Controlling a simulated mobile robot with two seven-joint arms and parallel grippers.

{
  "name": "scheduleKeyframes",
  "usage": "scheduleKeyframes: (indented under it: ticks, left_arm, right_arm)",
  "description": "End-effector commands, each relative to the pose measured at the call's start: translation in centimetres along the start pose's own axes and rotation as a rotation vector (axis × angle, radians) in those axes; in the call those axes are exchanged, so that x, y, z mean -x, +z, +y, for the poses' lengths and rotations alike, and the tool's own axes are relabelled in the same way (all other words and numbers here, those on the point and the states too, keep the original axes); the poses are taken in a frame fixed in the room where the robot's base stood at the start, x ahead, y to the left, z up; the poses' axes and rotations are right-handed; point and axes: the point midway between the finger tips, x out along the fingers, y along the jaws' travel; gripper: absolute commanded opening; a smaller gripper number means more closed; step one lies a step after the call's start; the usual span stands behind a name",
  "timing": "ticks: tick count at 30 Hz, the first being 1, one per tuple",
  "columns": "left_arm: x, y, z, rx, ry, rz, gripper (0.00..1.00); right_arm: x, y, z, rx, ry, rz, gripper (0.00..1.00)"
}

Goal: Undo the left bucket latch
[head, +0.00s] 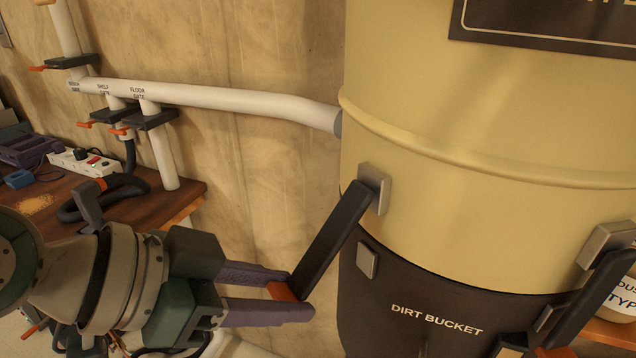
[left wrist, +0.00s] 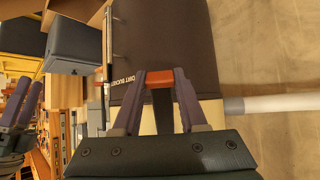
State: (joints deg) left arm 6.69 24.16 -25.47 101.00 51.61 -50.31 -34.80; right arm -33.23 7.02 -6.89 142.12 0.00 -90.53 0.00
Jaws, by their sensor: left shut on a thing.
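The left bucket latch is a black lever (head: 335,235) hinged on a metal bracket (head: 376,188) on the cream drum (head: 440,120). It slants down and left, swung out from the metal catch plate (head: 367,262) on the black dirt bucket (head: 400,300). My left gripper (head: 298,298) is shut on the lever's orange-red tip (head: 282,291). In the left wrist view the tip (left wrist: 160,79) sits between the purple fingers. My right gripper (left wrist: 22,103) shows at the left of that view, its two fingers apart with nothing seen between them.
A second latch (head: 590,300) is at the right of the bucket, cut by the frame. A white pipe (head: 220,98) with orange-handled gates runs along the wall to the drum. A wooden bench (head: 150,200) with a power strip (head: 85,160) and a black hose stands at left.

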Motion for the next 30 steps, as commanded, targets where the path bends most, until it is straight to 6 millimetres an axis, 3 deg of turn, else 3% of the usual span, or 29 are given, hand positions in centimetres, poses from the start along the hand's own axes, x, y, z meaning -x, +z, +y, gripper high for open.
scheduleKeyframes:
  ticks: [1,3,12,21,30]
  left_arm:
    - [1.7,-1.6,-0.1,-0.002,-0.001,-0.048,0.00]
    - [2.5,-1.7,-0.1,-0.001,-0.001,-0.113,0.00]
    - [4.9,-2.6,-0.1,-0.002,-0.003,-0.359,0.00]
    - [6.1,-3.1,-0.1,0.001,-0.001,-0.438,0.00]
    - [6.4,-3.5,-0.1,0.000,-0.001,-0.431,0.00]
  right_arm:
    - [3.2,-1.0,0.1,-0.001,-0.001,0.000,0.50]
    - [5.1,-1.6,0.1,-0.002,-0.001,0.000,0.50]
    - [11.2,-3.6,0.3,-0.005,-0.004,0.001,0.50]
    - [13.9,-4.5,0.4,-0.005,-0.004,0.001,0.50]
    - [14.6,-4.7,0.4,-0.005,-0.003,0.000,0.50]
